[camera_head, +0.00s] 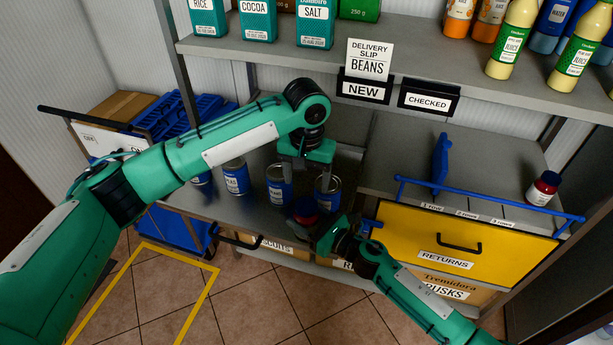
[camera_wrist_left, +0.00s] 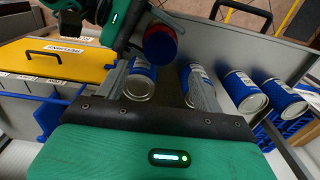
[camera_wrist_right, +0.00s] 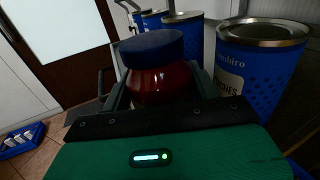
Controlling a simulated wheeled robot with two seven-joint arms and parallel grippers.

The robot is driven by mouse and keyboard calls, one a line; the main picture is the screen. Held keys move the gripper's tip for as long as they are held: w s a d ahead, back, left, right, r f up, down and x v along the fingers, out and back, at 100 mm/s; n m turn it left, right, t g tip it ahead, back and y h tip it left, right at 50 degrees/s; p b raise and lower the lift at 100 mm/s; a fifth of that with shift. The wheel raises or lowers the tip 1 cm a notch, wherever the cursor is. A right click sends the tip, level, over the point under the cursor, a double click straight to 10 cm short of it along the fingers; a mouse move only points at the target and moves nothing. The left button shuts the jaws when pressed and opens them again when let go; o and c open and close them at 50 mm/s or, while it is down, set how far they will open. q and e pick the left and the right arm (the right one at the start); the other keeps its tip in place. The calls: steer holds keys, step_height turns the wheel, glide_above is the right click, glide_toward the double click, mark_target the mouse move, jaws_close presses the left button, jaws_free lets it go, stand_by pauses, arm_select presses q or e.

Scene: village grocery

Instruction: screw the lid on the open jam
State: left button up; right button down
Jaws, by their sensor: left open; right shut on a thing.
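A jam jar (camera_wrist_right: 160,82) with red contents is held upright between the fingers of my right gripper (camera_wrist_right: 158,92). A dark blue lid (camera_wrist_right: 152,47) sits on its mouth; I cannot tell how tightly. The jar also shows in the head view (camera_head: 303,209), at the counter's front edge, and in the left wrist view (camera_wrist_left: 160,46). My right gripper (camera_head: 328,232) is shut on it from the front. My left gripper (camera_head: 306,168) is open and empty, pointing down above and behind the jar, near the cans. The left wrist view shows its fingers apart (camera_wrist_left: 162,88).
Several blue cans (camera_head: 279,184) stand in a row behind and left of the jar, close to both grippers. Another red jar (camera_head: 543,188) stands at right above the yellow returns drawer (camera_head: 440,248). An upper shelf (camera_head: 300,56) overhangs the counter.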

mark_target(307, 205)
arm_select(q)
steer(key=shift+f, duration=0.1)
steer(key=shift+f, duration=3.95)
steer(key=shift+c, duration=0.5)
steer(key=c, duration=0.9)
steer(key=m, duration=0.8)
steer(key=o, duration=1.1)
steer(key=shift+o, duration=0.2)
